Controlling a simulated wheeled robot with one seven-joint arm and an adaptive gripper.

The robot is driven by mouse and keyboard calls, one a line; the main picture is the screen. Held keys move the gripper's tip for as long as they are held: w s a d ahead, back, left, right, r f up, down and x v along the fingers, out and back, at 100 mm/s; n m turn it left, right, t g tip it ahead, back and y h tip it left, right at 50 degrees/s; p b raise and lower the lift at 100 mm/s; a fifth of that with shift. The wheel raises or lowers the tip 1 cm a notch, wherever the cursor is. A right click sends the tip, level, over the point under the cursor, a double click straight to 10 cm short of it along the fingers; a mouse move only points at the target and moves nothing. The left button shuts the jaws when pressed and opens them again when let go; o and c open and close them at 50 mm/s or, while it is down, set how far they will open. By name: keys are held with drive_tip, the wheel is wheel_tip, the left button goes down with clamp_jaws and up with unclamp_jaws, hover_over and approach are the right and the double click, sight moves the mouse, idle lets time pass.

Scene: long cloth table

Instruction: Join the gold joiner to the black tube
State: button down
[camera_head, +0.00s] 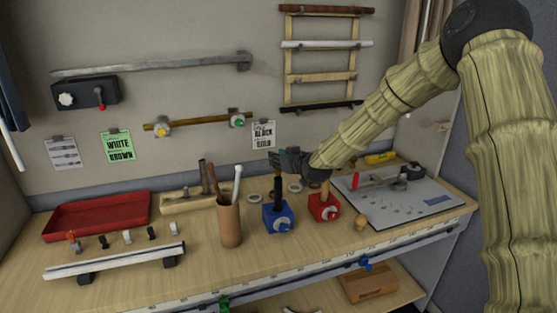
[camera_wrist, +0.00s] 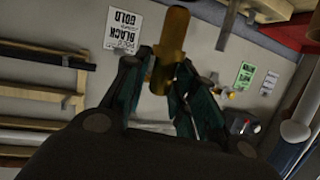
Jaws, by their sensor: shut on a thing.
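My gripper (camera_head: 275,160) is at the middle of the bench, above the blue clamp block (camera_head: 278,217). In the wrist view its two dark green fingers (camera_wrist: 165,75) are shut on the gold joiner (camera_wrist: 173,38), a short brass-coloured cylinder. In the head view a small bit of the joiner (camera_head: 277,170) shows below the fingers. The black tube (camera_head: 278,192) stands upright in the blue block, directly under the joiner in the picture. Whether joiner and tube touch cannot be told. The tube cannot be made out in the wrist view.
A red clamp block (camera_head: 324,207) with a wooden piece stands close on the right. A brown cup (camera_head: 230,224) with sticks stands close on the left. A grey board (camera_head: 405,200) lies at the right, a red tray (camera_head: 97,214) at the left. Rings lie behind the blocks.

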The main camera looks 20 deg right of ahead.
sight(279, 170)
drive_tip(key=shift+f+b, duration=1.5)
drive_tip(key=shift+f, duration=0.8)
idle(0.4)
drive_tip(key=c, duration=1.1)
unclamp_jaws()
drive_tip(key=shift+s, duration=0.1)
drive_tip(key=v, duration=1.1)
drive_tip(key=shift+s+d+r, duration=0.1)
drive_tip(key=shift+s+d, duration=0.05)
drive_tip(key=shift+s, duration=0.25)
